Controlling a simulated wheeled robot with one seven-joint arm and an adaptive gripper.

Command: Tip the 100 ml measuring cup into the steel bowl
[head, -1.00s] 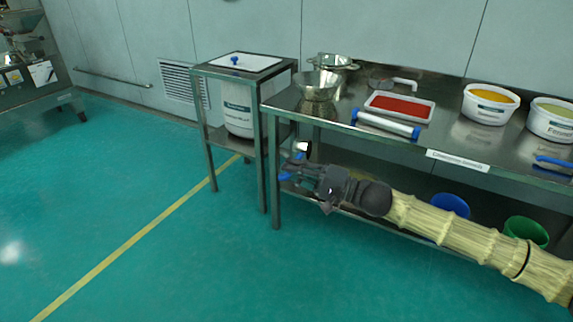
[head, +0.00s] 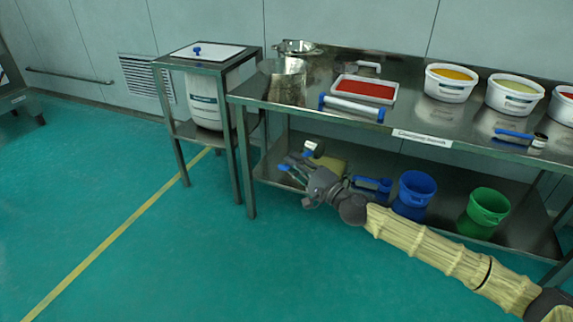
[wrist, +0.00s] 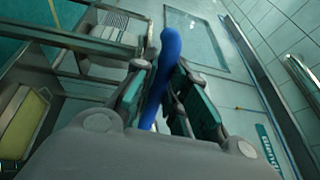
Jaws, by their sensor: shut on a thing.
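My gripper (head: 300,170) is in front of the steel table's left part, below the table top. It is shut on a blue handle (wrist: 168,60), which stands between the fingers in the wrist view. I take this for the measuring cup's handle; a small pale and blue part (head: 313,148) shows just above the fingers in the head view. The cup's size mark and contents cannot be seen.
A red tray (head: 364,90) and a blue-ended roller (head: 350,107) lie right of the bowl. White tubs (head: 449,88) stand farther right. Blue (head: 414,190) and green (head: 486,208) buckets are below. A side stand (head: 208,60) is at left. The floor in front is clear.

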